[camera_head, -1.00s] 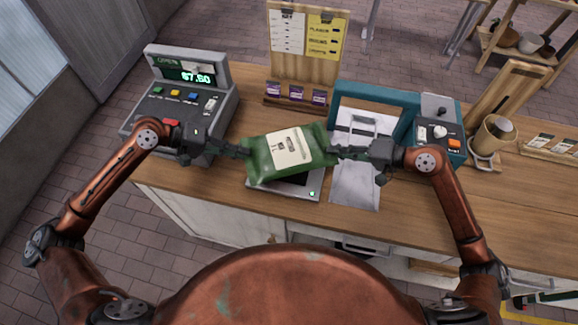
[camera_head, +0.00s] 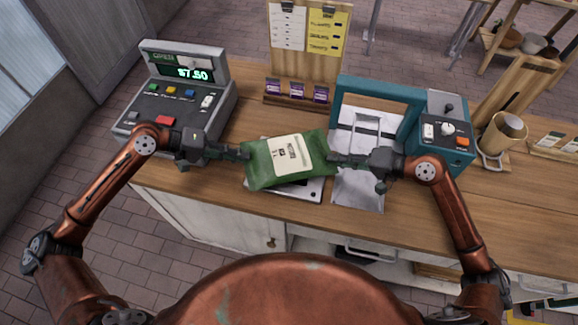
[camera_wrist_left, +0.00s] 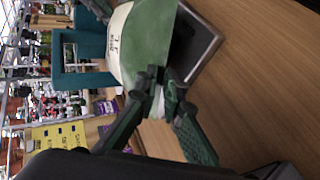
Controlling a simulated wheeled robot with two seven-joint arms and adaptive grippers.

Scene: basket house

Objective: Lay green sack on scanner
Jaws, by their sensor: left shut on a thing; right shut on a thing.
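The green sack (camera_head: 262,165), with a cream label, lies level between my two grippers over the flat scanner (camera_head: 312,190). The sack hides most of the scanner; its front and right edges show. I cannot tell whether the sack rests on it. My left gripper (camera_head: 243,153) is shut on the sack's left end, and my right gripper (camera_head: 335,159) is shut on its right end. In the left wrist view, the left fingers (camera_wrist_left: 160,90) pinch the end of the green sack (camera_wrist_left: 150,40), and the scanner's dark edge (camera_wrist_left: 200,50) shows beside it.
A cash register (camera_head: 175,100) stands left of the scanner on the wooden counter (camera_head: 225,185). A teal-framed machine (camera_head: 440,135) with a metal plate (camera_head: 357,185) stands to the right. A sign board (camera_head: 308,45) with small purple packets (camera_head: 297,90) stands behind.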

